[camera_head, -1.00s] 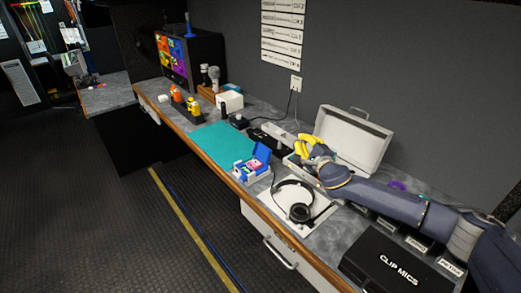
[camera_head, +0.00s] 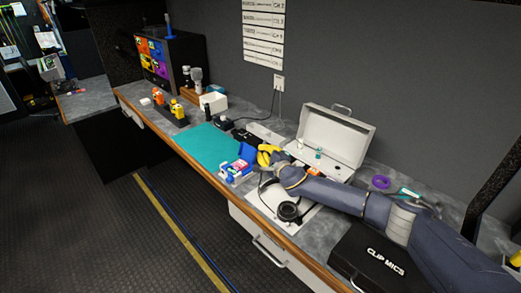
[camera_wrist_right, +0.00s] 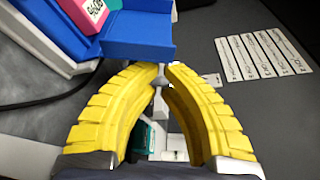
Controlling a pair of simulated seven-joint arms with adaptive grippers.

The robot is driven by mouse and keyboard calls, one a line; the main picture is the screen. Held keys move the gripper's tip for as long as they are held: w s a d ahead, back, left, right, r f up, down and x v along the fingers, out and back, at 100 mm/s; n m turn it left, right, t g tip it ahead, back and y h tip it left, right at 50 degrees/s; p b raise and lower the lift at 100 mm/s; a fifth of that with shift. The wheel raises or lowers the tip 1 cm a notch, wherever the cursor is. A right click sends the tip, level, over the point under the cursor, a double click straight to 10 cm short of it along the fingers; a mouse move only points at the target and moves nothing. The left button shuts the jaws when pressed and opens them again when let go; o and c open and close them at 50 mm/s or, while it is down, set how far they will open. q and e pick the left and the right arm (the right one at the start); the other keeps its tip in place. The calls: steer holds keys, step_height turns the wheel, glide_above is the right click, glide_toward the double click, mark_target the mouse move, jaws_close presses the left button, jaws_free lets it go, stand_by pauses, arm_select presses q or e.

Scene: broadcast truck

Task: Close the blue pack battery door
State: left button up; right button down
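The blue battery pack (camera_head: 231,172) stands on the counter beside the teal mat, in a light holder. Its blue door (camera_head: 247,151) is raised, standing open at the pack's far right side. In the right wrist view the blue door (camera_wrist_right: 140,35) fills the top middle, just beyond the fingertips, with a pink labelled battery (camera_wrist_right: 87,12) beside it. My right gripper (camera_head: 264,156) has yellow fingers right beside the door; contact is unclear. The right wrist view shows its fingertips (camera_wrist_right: 162,70) nearly together, with nothing held. My left gripper is out of view.
A headset (camera_head: 288,210) lies on a white sheet just in front of my right arm. An open light case (camera_head: 335,135) stands behind the gripper. A black CLIP MICS case (camera_head: 375,265) is at the near right. The teal mat (camera_head: 205,147) is clear.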

steer(key=shift+x, duration=1.2)
steer(key=shift+a+r, duration=0.1)
steer(key=shift+a, duration=0.05)
steer(key=shift+r+n, duration=0.1)
steer(key=shift+n, duration=0.2)
